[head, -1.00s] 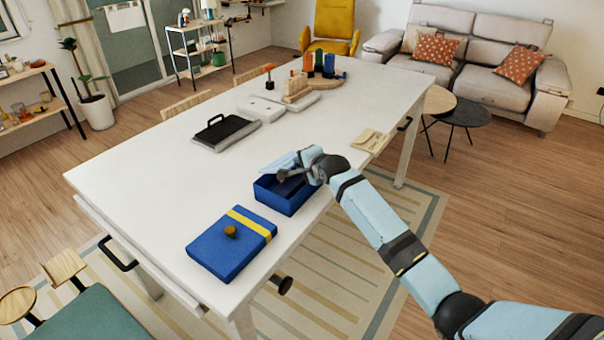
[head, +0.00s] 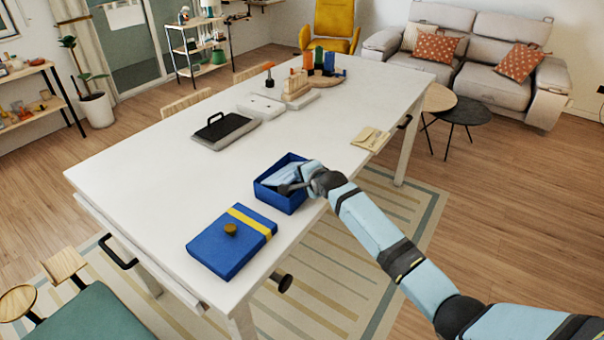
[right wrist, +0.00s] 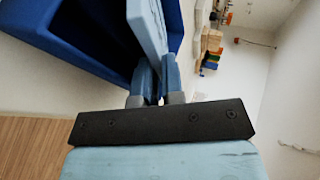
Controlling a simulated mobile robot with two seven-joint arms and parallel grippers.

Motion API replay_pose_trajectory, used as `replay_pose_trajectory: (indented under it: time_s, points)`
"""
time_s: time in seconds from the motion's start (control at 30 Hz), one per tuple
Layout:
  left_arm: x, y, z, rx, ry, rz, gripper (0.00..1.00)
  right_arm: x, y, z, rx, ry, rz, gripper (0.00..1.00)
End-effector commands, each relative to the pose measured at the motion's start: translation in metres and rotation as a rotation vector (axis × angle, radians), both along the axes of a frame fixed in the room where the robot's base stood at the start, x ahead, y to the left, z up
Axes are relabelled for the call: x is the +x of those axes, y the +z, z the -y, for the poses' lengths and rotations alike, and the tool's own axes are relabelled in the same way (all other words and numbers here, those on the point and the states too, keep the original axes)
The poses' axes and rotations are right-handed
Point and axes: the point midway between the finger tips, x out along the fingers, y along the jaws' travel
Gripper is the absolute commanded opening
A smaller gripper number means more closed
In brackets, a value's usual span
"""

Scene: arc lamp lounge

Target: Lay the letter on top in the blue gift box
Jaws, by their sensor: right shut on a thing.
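The blue gift box (head: 281,202) stands open on the white table near its right edge. The letter (head: 281,174), a flat pale blue piece, is tilted inside the box opening, its lower part within the walls. It also shows edge-on in the right wrist view (right wrist: 148,28), beside the dark blue box wall (right wrist: 75,32). My right gripper (head: 290,187) is shut on the letter at the box's right side; its fingers show in the right wrist view (right wrist: 154,88). The box floor is mostly hidden. My left gripper is not in view.
The blue lid (head: 218,258) with a yellow band and round knob lies in front of the box. A tan folded item (head: 368,138) lies at the right edge. A black-and-grey case (head: 225,131) and wooden toys (head: 297,88) stand farther back. The table's left side is clear.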

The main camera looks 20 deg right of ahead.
Motion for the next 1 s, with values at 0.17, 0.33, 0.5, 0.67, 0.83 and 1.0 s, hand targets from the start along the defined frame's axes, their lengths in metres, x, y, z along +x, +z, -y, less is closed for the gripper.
replay_pose_trajectory:
  time_s: [0.17, 0.33, 0.5, 0.67, 0.83, 1.0]
  points:
    - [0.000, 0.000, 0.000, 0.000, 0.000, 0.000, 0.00, 0.000, 0.000, 0.000, 0.000, 0.000, 0.000, 0.25]
    - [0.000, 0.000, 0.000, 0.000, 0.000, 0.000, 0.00, 0.000, 0.000, 0.000, 0.000, -0.001, 0.000, 0.34]
    - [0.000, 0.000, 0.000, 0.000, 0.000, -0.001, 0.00, 0.000, 0.004, 0.001, -0.002, 0.000, 0.002, 0.34]
    - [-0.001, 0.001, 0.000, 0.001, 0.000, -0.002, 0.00, -0.010, 0.015, 0.003, 0.000, 0.000, 0.000, 0.34]
    - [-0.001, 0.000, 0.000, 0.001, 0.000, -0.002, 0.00, -0.043, 0.032, 0.011, 0.001, 0.001, 0.002, 0.34]
    - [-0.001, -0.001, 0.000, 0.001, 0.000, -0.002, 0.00, -0.075, 0.048, 0.020, 0.001, 0.000, 0.002, 0.34]
